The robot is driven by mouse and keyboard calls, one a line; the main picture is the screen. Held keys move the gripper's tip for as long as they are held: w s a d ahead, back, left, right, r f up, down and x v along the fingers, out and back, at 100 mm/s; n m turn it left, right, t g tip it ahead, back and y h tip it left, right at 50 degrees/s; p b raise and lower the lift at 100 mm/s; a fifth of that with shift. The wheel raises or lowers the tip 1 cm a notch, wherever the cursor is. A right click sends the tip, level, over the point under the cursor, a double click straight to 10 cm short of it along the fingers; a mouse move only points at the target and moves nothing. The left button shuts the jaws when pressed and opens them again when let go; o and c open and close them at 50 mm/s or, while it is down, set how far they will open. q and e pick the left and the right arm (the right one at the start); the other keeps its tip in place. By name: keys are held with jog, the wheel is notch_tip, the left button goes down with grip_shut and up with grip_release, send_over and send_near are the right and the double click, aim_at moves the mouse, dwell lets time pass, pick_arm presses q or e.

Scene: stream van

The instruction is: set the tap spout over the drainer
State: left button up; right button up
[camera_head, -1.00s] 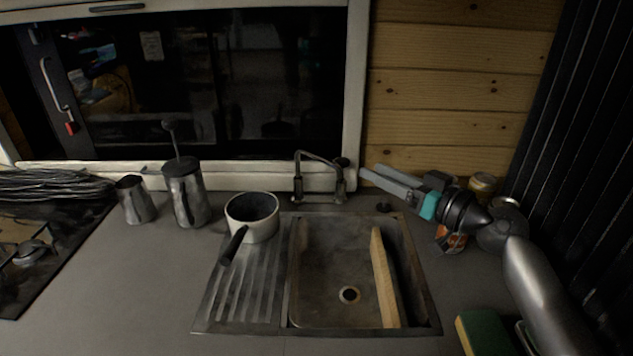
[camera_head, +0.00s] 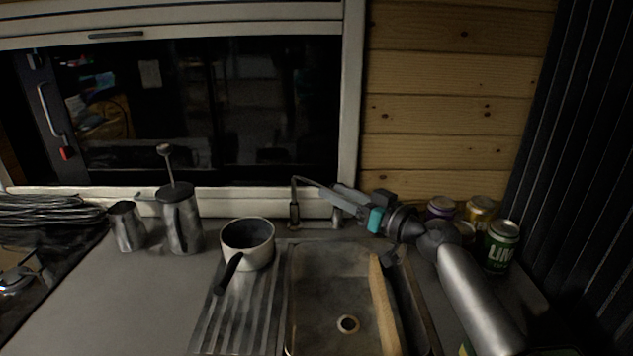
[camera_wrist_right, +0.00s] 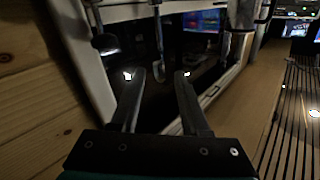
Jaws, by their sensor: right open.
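The dark metal tap (camera_head: 294,207) stands behind the sink, with its thin spout (camera_head: 309,182) reaching right from the top of the left post. My right gripper (camera_head: 335,196) is open at the right end of the spout and hides part of the tap; I cannot tell whether it touches. In the wrist view its two fingers (camera_wrist_right: 157,76) are spread with nothing clearly between them, and I cannot make out the tap there. The ribbed drainer (camera_head: 240,315) lies left of the sink basin. My left gripper is not in view.
A white saucepan (camera_head: 258,255) with a black handle stands at the drainer's back. A wooden board (camera_head: 382,305) leans in the basin (camera_head: 325,290). A metal pot (camera_head: 181,222) and jug (camera_head: 127,228) stand left; several cans, including a green one (camera_head: 500,245), stand right.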

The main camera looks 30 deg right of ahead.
aim_at(317, 183)
jog(key=shift+x, duration=3.15)
jog(key=shift+c, duration=0.3)
grip_shut()
